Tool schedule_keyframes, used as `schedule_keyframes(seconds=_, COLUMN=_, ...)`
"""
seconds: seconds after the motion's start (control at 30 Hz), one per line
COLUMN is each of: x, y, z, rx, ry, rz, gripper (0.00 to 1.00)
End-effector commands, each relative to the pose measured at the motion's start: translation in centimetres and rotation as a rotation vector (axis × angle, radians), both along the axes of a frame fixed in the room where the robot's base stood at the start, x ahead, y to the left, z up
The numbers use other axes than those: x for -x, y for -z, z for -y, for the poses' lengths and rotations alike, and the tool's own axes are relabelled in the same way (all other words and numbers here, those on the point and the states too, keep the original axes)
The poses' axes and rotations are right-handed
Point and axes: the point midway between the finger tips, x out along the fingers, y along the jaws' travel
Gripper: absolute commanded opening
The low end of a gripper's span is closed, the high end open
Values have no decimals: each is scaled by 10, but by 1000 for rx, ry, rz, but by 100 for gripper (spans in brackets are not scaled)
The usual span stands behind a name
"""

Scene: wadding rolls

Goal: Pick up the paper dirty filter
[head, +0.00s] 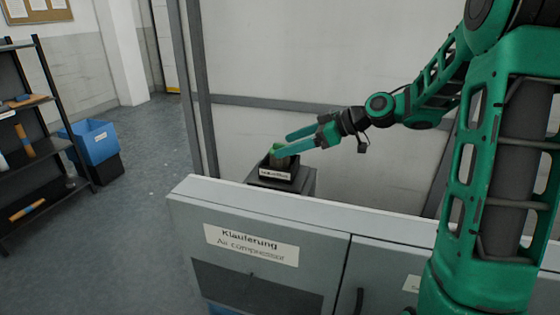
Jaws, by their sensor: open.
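A small dark box (276,172) with a white label stands on a grey pedestal behind the cabinet. A small pale brownish and green thing (277,156) shows at the top of the box; it may be the paper dirty filter, but it is too small to tell. My gripper (285,143) reaches in from the right. Its green fingers are spread apart at the box's opening, one above the other in the picture, around or just beside the thing. I cannot tell whether they touch it. The lower part of the thing is hidden inside the box.
A grey cabinet (215,200) labelled "Klauferung Air compressor" stands in front of the box. A framed panel wall (265,125) stands close behind. At left are a dark shelf rack (50,147) and a blue bin (92,142). The floor between is clear.

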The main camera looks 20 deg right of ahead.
Motion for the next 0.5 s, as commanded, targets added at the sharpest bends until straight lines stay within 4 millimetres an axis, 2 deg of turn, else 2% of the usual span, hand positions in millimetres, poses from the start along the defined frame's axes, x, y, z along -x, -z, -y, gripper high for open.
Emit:
schedule_keyframes(seconds=0.13, x=-7, y=7, z=-11, rx=0, ry=-2, rz=0, gripper=71)
schedule_keyframes(seconds=0.4, x=-9, y=8, z=-14, rx=-1, ry=-1, rz=1, gripper=71)
schedule_keyframes(seconds=0.43, x=-9, y=8, z=-14, rx=-1, ry=-1, rz=1, gripper=66)
schedule_keyframes(seconds=0.5, x=-9, y=8, z=-14, rx=-1, ry=-1, rz=1, gripper=49)
